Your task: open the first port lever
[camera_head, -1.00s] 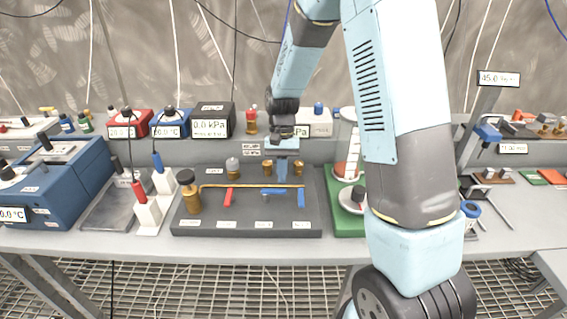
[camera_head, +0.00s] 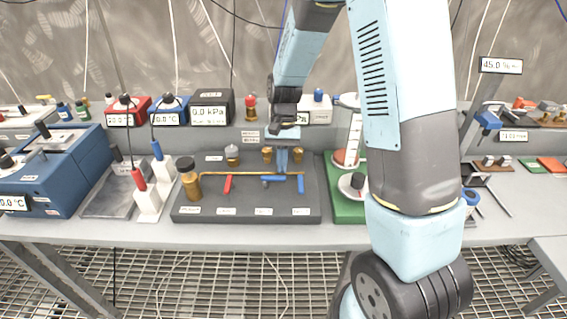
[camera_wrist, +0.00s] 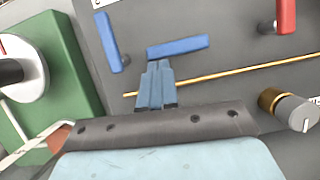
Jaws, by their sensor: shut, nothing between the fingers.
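A dark grey panel (camera_head: 240,205) on the bench carries a red lever (camera_head: 228,184), a middle blue lever (camera_head: 270,180) and a right blue lever (camera_head: 301,184). The middle one lies crosswise; the red and right ones point toward the panel's front. I cannot tell which is the first port lever; the labels are too small to read. My gripper (camera_head: 282,170) is shut and empty, pointing down behind the middle blue lever. In the wrist view its fingertips (camera_wrist: 157,66) are close to that lever (camera_wrist: 179,46); contact cannot be told. The other blue lever (camera_wrist: 109,42) and the red lever (camera_wrist: 286,16) also show.
A thin brass pipe (camera_head: 215,174) runs across the panel behind the levers. Brass fittings (camera_head: 267,154) stand at its back, and a black-capped brass valve (camera_head: 190,180) at its left. A green stand (camera_head: 345,208) is close on the right.

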